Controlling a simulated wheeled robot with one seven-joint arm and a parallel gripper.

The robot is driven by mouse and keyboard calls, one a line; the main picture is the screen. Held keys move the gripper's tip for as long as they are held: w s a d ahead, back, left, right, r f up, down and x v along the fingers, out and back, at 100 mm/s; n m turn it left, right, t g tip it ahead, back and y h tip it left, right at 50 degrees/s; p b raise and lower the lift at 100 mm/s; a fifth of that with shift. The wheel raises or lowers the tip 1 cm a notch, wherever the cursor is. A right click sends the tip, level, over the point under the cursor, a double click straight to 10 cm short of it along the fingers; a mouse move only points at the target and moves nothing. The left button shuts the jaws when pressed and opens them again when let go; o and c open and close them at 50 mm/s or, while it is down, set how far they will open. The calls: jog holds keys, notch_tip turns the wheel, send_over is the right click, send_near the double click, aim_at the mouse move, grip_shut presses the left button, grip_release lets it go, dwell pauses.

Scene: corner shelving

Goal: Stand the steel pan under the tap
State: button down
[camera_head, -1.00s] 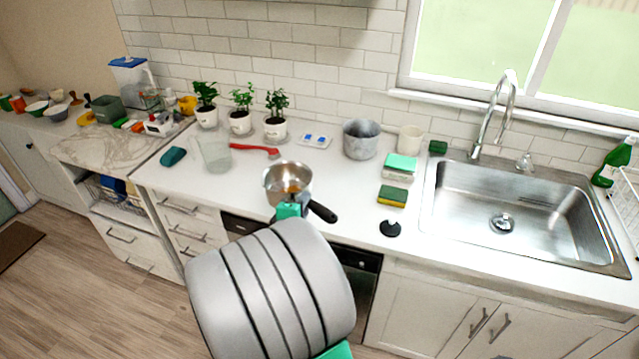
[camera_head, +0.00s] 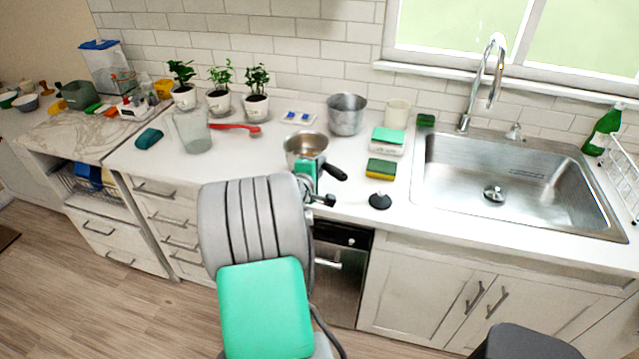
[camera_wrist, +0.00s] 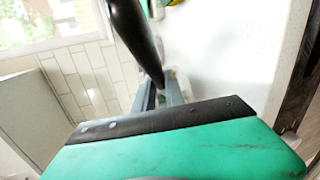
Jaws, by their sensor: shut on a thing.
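The steel pan (camera_head: 305,141) is a small shiny saucepan with a black handle (camera_head: 335,172). It is at the counter's front middle, its opening up; whether its base touches the counter is hidden. My gripper (camera_head: 316,172) is at the pan's near side and shut on the handle. In the wrist view the dark handle (camera_wrist: 136,38) runs between the two fingers of my gripper (camera_wrist: 158,92). The tap (camera_head: 489,80) is a tall curved chrome spout at the back of the sink (camera_head: 450,190), well right of the pan. The basin looks empty.
A grey pot (camera_head: 346,116) and a cream mug (camera_head: 396,114) stand behind the pan. Sponges (camera_head: 381,168), a white-and-green box (camera_head: 387,141) and a black disc (camera_head: 380,201) lie between pan and sink. A clear glass (camera_head: 192,132) is left. A green bottle (camera_head: 603,130) and rack stand right.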

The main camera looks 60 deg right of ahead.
notch_tip(320, 180, down, 4)
jog(key=shift+d+r+b, duration=0.1)
jog(key=shift+r+b, duration=0.15)
jog(key=shift+b, duration=0.65)
jog(key=shift+r, duration=0.2)
jog(key=c, duration=1.8)
grip_release()
jog(key=shift+f, duration=0.25)
jog(key=shift+c, duration=0.2)
jog(key=o, duration=0.5)
jog(key=shift+c, duration=0.2)
jog(key=shift+r, duration=0.1)
